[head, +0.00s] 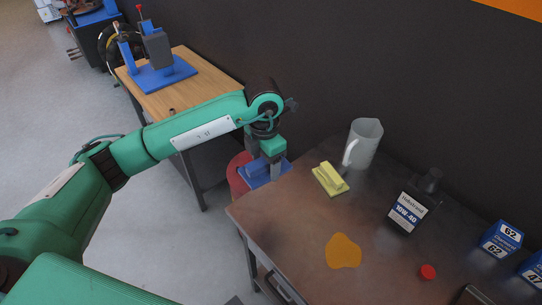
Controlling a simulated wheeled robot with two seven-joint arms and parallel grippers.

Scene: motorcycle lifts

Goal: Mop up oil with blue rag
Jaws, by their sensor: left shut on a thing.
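My left gripper (267,161) points down at the back left corner of the dark workbench (300,215). It is shut on the blue rag (257,180), whose flat base and raised middle show around the fingers. I cannot tell whether the rag touches anything beneath it. The oil (343,252) is an amber puddle on the bench top, to the right of and nearer than the gripper. Nothing covers it. My right gripper is not in view.
A yellow rag (329,179), a clear jug (363,143), a black 10W-40 bottle (411,204), a red cap (428,271) and blue boxes (500,240) stand on the bench. A red object (237,174) is partly hidden behind the blue rag. A wooden table (185,92) stands further back.

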